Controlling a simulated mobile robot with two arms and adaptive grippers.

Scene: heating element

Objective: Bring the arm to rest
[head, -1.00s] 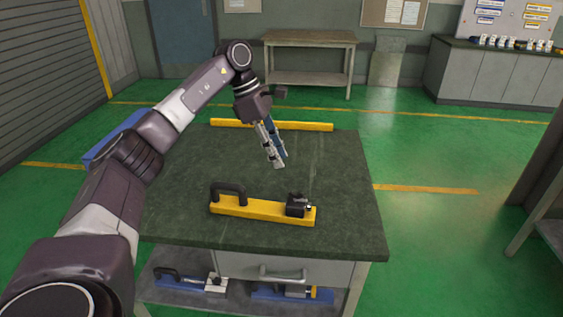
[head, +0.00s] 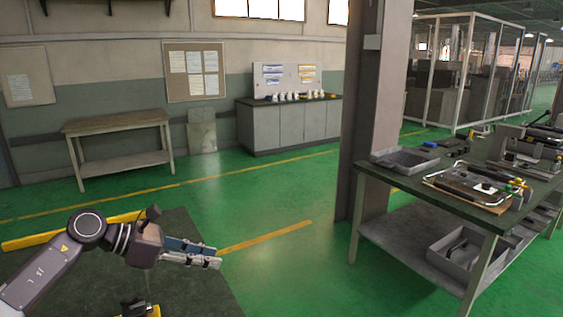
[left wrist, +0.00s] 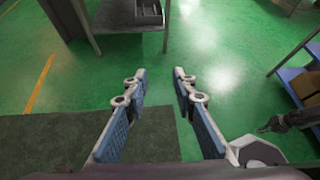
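My left gripper (head: 215,257) shows at the lower left of the head view, above the dark green tabletop (head: 205,290). Its fingers point to the right. In the left wrist view my left gripper (left wrist: 160,85) has its two blue-padded fingers apart with nothing between them. My right gripper does not show in the head view.
A yellow piece with a black block (head: 140,309) is cut off at the bottom of the head view. A yellow bar (head: 30,240) lies along the table's far side. A workbench (head: 490,210) with trays and tools stands right, beside a pillar (head: 365,130). Green floor (head: 290,220) between is clear.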

